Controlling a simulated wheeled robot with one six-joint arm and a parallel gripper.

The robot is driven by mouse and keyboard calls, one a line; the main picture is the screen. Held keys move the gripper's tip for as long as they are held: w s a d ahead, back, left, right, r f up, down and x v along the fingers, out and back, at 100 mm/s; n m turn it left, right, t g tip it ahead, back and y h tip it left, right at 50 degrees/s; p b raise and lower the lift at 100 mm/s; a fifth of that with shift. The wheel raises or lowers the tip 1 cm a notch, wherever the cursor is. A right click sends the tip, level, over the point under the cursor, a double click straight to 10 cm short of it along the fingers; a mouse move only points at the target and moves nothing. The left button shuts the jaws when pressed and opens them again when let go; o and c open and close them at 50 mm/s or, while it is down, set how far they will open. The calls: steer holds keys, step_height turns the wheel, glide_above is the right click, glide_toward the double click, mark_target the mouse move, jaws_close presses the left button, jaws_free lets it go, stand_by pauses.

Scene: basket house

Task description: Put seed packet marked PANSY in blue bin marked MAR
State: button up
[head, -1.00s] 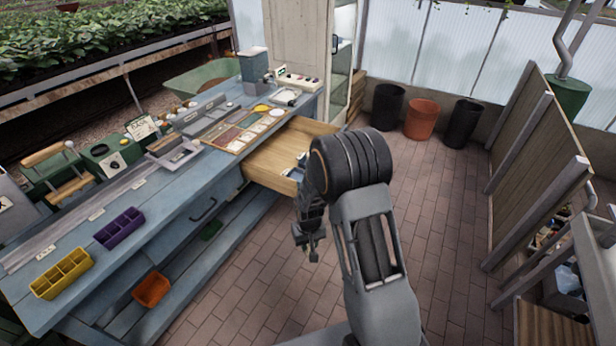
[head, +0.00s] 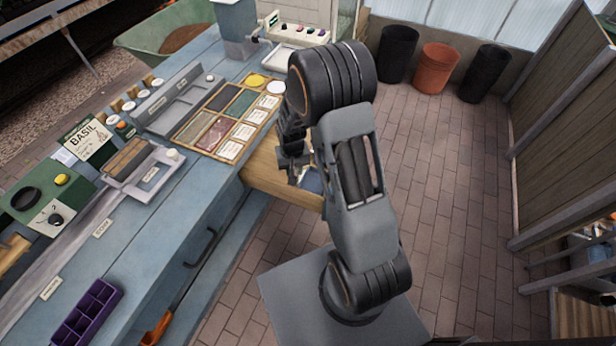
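I cannot make out a packet marked PANSY or a blue bin marked MAR in the head view. A wooden drawer (head: 262,176) stands open from the blue bench. My gripper (head: 297,178) hangs over or beside this drawer, with its fingers pointing down. The fingers are small and dark, so their opening cannot be read. A small pale blue and white thing (head: 313,181) shows just right of the fingers, partly behind my arm, and I cannot tell what it is. My arm hides much of the drawer's inside.
The blue bench (head: 150,240) runs along the left. It carries a sectioned wooden tray (head: 205,152), a BASIL card (head: 84,140), a purple divided box (head: 88,315) and a scale-like device (head: 143,172). Black and orange pots (head: 436,70) stand at the back. Brick floor (head: 450,190) is clear at right.

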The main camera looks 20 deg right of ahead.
steer(key=w+d+f+m+b, duration=0.2)
steer(key=d+f+m+b, duration=0.1)
steer(key=m+b, duration=0.85)
steer(key=b, duration=0.4)
glide_above(314, 186)
step_height(314, 186, down, 5)
steer(key=shift+f+b, duration=0.6)
steer(key=shift+f, duration=1.65)
steer(key=shift+w+f, duration=0.1)
steer(key=o, duration=1)
steer(key=shift+c, duration=0.2)
